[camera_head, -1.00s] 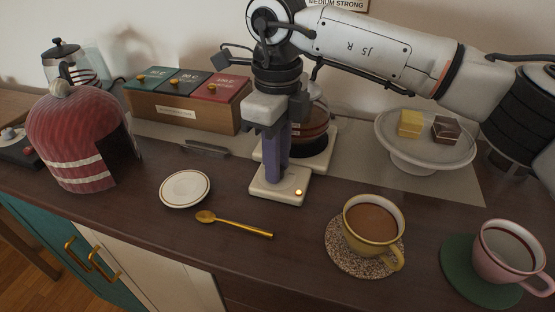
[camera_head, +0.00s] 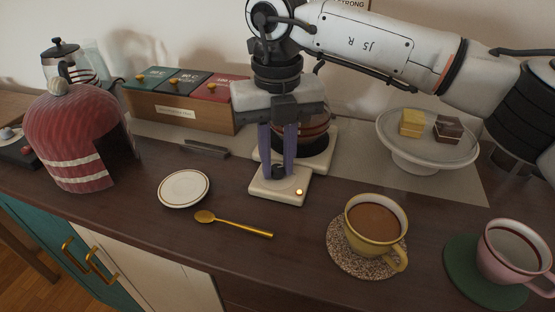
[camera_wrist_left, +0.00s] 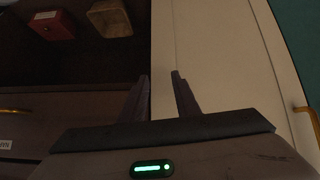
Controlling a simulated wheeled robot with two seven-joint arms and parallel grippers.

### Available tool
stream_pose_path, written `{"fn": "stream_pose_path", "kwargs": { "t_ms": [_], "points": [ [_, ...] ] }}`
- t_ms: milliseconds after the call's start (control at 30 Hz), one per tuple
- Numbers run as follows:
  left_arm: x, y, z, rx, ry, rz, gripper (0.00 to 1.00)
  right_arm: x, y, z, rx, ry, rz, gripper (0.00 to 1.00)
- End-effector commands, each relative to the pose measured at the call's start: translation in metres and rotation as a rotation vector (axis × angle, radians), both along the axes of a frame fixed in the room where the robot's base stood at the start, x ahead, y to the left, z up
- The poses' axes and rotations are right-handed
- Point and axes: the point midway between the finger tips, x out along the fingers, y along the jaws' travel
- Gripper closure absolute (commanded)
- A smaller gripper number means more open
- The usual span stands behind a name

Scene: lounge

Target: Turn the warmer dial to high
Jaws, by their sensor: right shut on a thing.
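The warmer (camera_head: 265,190) is a cream base on the counter with a glass pot of dark drink (camera_head: 314,135) on its rear part. Its dark dial (camera_head: 278,173) sits on the front part, beside a small glowing amber light (camera_head: 299,192). My right gripper (camera_head: 278,172) points down from above and is shut on the dial, one purple finger on each side. The fingers partly hide the dial, and I cannot read any marks around it. My left gripper (camera_wrist_left: 160,76) shows only in the left wrist view; its fingers are apart with nothing between them.
A saucer (camera_head: 184,188), a gold spoon (camera_head: 235,224) and a coffee cup (camera_head: 372,222) lie in front. A red striped cosy (camera_head: 72,135) stands left, a cake stand (camera_head: 426,150) right. A wooden tea box (camera_head: 180,112) is behind. Cabinet fronts (camera_wrist_left: 215,55) face my left gripper.

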Motion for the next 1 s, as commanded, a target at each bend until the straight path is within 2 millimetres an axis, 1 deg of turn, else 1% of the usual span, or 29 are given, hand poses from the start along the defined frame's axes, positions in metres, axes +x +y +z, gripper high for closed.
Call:
{"fn": "stream_pose_path", "kwargs": {
  "t_ms": [100,300,767,800,867,900,1000],
  "points": [
    [-0.0002,0.0002,-0.001,0.0,0.001,0.0,0.71,0.0012,0.0004,0.0016,0.002,-0.006,-0.051,1.0],
    [0.0001,0.0003,-0.0014,0.0,0.0,0.0,0.71,0.0014,0.0003,0.0019,0.003,-0.005,-0.1,1.0],
    [0.0043,0.0005,0.0006,0.001,-0.009,-0.001,0.71,0.0017,0.0003,0.0023,0.003,-0.006,-0.114,1.0],
    [0.0043,0.0006,0.0005,0.001,-0.009,-0.001,0.71,0.0017,0.0002,0.0023,0.003,-0.006,-0.114,0.78],
    [0.0043,0.0006,0.0005,0.001,-0.009,-0.001,0.71,0.0017,0.0001,0.0023,0.003,-0.006,-0.113,0.68],
    [0.0043,0.0006,0.0005,0.001,-0.009,-0.001,0.71,0.0015,0.0001,0.0021,0.003,-0.005,-0.113,0.61],
    [0.0043,0.0006,0.0004,0.001,-0.009,-0.001,0.71,0.0011,0.0001,0.0015,0.002,-0.004,-0.112,0.61]
  ]
}}
